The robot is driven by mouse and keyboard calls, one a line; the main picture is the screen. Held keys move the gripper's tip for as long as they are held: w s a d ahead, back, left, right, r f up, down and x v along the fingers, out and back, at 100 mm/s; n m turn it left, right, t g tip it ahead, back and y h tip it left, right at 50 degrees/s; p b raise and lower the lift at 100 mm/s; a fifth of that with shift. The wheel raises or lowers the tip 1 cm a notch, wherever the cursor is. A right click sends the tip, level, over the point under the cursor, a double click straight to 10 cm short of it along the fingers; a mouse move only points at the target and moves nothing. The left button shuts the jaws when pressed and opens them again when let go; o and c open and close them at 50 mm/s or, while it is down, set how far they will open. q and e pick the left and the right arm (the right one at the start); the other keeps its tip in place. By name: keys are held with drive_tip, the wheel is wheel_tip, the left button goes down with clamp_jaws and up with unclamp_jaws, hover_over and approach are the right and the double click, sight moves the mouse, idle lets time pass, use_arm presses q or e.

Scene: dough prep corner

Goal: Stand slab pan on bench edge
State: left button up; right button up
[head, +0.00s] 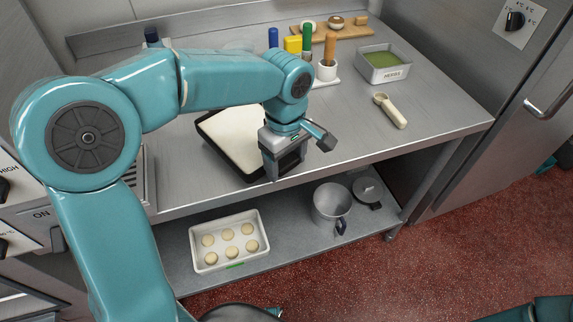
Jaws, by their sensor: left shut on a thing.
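The slab pan (232,133) is dark-rimmed with a pale, flat inside. It is at the front of the steel bench (345,120), left of the middle, with its near corner by the bench's front edge (400,146). My left gripper (279,172) is at the pan's right side and shut on it. The gripper and forearm hide the pan's right end and part of its far side. I cannot tell whether the pan rests flat or is slightly raised. My right gripper is not in view.
Behind are upright colored-handled tools (306,40), a herb tub (384,66) and a wooden board (328,30). A scoop (390,110) lies to the right. The lower shelf (290,247) holds a tray of dough rounds (204,264) and a metal jug (329,208).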

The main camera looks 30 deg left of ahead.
use_arm(q)
drive_tip(key=shift+f, duration=0.7)
drive_tip(key=shift+w+f, duration=0.25)
drive_tip(key=shift+f, duration=0.15)
drive_tip(key=shift+s, duration=0.1)
drive_tip(key=shift+r, duration=0.1)
drive_tip(key=o, duration=1.6)
wheel_tip(320, 180, up, 12)
drive_tip(key=shift+p, duration=0.8)
